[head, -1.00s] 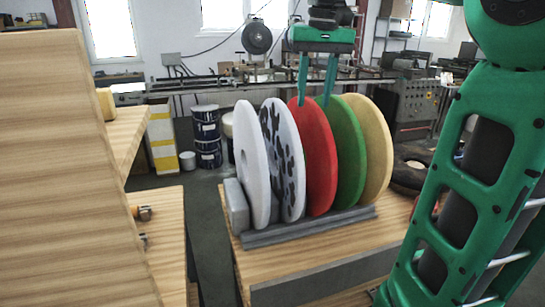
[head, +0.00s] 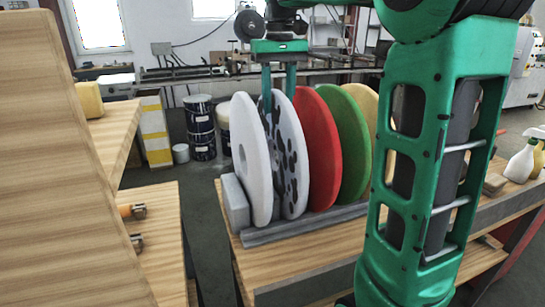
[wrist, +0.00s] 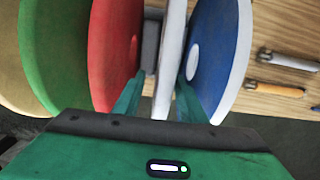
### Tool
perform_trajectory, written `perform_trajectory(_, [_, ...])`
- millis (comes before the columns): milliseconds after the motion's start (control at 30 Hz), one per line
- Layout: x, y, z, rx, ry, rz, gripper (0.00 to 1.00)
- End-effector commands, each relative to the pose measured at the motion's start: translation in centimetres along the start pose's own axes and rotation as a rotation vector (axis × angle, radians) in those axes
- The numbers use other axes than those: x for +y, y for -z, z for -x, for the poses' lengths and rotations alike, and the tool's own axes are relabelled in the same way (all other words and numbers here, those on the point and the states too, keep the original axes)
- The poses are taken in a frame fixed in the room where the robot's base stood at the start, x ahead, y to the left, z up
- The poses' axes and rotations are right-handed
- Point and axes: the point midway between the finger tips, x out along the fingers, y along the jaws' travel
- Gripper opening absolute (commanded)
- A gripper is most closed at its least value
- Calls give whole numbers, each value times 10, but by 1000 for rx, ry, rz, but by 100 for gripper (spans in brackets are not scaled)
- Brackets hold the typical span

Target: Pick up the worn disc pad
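The worn disc pad (head: 290,160), white with dark patches, stands upright in the rack as the second disc from the left in the head view. My gripper (head: 278,112) is above it, with its fingers pointing down on either side of its top edge. In the wrist view, the pad shows edge-on as a thin pale strip (wrist: 171,60) between the open fingers (wrist: 157,98). The fingers appear apart from the pad; exact contact cannot be told.
The plain white disc (head: 250,160) stands left of the pad; the red (head: 317,150), green (head: 345,140) and yellow (head: 368,100) discs stand right. The grey rack (head: 300,228) sits on a wooden table (head: 300,270). A wooden shelf unit (head: 70,180) is at the left.

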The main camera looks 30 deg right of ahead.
Motion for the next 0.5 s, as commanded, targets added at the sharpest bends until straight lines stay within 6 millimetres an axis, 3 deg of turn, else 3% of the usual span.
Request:
perform_trajectory(300, [-6,-5,-40,-2,1,0,38])
perform_trajectory(500, [-6,-4,-50,0,1,0,38])
